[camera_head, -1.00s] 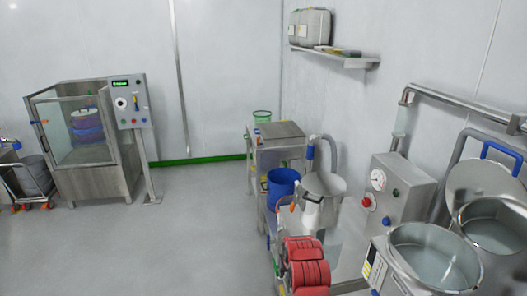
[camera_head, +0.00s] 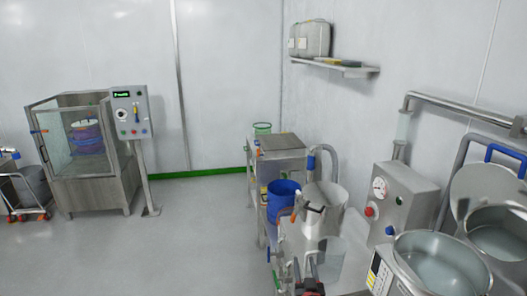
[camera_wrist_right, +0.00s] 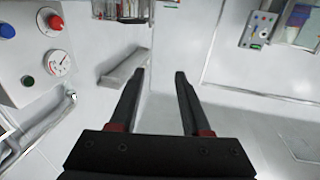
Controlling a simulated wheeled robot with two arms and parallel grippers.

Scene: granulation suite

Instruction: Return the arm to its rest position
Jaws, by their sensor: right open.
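My right gripper (camera_head: 305,263) shows low in the head view, dark with some red, at the bottom edge below the steel equipment. In the right wrist view its two black fingers (camera_wrist_right: 160,75) stand apart with nothing between them. A pale wall or floor surface lies beyond the fingertips there. The rest of the right arm is mostly out of the head view. My left gripper is not in view.
A gauge panel (camera_head: 398,200) and an open steel vessel (camera_head: 440,262) stand at the right. A blue bucket (camera_head: 283,194) stands beside the steel cart (camera_head: 280,142). A glazed cabinet (camera_head: 92,175) stands at the left. The floor (camera_head: 195,235) between is clear.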

